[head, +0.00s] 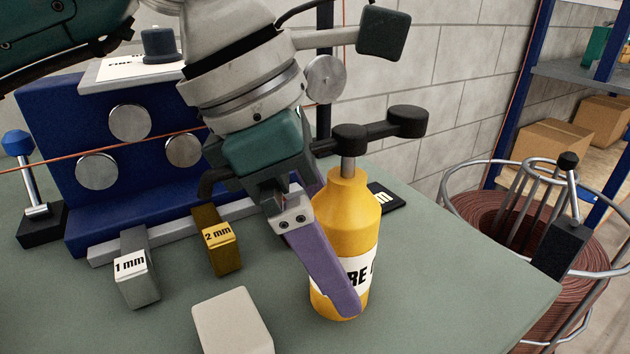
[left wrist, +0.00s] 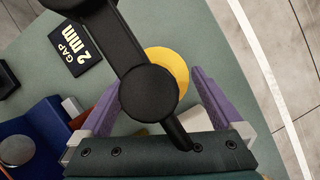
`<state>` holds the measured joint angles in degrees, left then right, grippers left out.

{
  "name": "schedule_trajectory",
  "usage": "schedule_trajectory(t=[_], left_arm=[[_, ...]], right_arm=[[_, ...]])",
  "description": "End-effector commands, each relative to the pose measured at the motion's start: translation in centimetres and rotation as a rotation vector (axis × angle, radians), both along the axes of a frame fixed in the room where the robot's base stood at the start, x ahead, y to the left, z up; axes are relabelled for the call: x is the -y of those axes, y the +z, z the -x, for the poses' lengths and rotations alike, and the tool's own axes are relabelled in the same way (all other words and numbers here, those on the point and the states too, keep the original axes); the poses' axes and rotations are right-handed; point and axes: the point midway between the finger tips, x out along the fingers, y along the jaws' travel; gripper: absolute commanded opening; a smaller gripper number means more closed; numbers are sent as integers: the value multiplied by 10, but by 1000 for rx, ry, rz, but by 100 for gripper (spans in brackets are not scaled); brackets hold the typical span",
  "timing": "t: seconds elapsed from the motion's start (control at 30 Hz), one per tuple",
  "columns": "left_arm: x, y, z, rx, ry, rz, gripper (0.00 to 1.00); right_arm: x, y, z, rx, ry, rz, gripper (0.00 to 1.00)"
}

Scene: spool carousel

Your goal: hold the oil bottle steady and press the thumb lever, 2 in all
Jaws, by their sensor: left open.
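The yellow oil bottle (head: 349,215) stands upright on the green table, with a white label partly covered by a finger. Its black thumb lever (head: 381,130) sits on a metal stem at the top and reaches right. My left gripper (head: 336,250) is open, pointing down, with one purple finger in front of the bottle and the other mostly hidden behind it. In the left wrist view the fingers flank the bottle (left wrist: 168,62), and the lever (left wrist: 126,58) covers much of it. I cannot tell whether the fingers touch the bottle. My right gripper is not in view.
A blue block (head: 60,150) with metal rollers and a wire stands left. Grey 1 mm (head: 137,285) and yellow 2 mm (head: 222,250) gauges and a pale block (head: 232,325) are in front. A "GAP 2 mm" plate (left wrist: 77,50) lies beyond the bottle. A wire spool (head: 500,215) stands right of the table.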

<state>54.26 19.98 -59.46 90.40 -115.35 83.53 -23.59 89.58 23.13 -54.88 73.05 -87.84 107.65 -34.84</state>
Motion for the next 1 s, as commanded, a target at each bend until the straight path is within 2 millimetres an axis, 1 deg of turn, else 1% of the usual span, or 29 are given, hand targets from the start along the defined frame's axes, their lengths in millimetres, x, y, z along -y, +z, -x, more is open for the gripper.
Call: schedule_trajectory(t=[0.03, 0.1, 0.2, 0.47, 0.57, 1.0], left_arm=[[3, -6, 0, -3, 0, 1, 100], [5, -12, 0, -3, 1, 0, 100], [7, -17, -1, -1, 0, 0, 100], [8, -19, -1, 0, 0, 0, 100], [8, -18, -1, 0, 0, 0, 91], [7, -18, -1, 0, 0, 0, 42]], right_arm=[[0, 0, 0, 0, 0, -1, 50], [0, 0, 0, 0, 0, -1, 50], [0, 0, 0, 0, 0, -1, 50], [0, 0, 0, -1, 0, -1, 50], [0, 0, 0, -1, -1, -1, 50], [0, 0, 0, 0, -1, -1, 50]])
